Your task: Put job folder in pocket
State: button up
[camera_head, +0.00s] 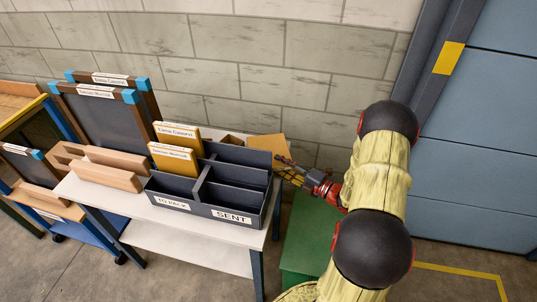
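A dark grey tray with pockets (230,207) stands on a white table, its front labelled "TO PACK" on the left and "SENT" on the right. Two yellow folders with white name labels, a front one (174,159) and a rear one (179,137), stand upright in the left pockets. The right pockets look empty. A plain tan folder-like panel (268,146) shows behind the tray's right back corner. My gripper (281,161) is at the tray's right end, its fingertips overlapping the panel's lower right edge. I cannot tell whether the fingers are closed on it.
The white table (137,203) also bears wooden holders (105,173) and dark framed boards (100,115) with blue corners at left. A small brown box (231,140) is behind the tray. A green box (305,235) stands right of the table. A block wall is behind.

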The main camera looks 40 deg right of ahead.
jog(key=shift+x, duration=1.15)
jog(key=c, duration=0.3)
grip_shut()
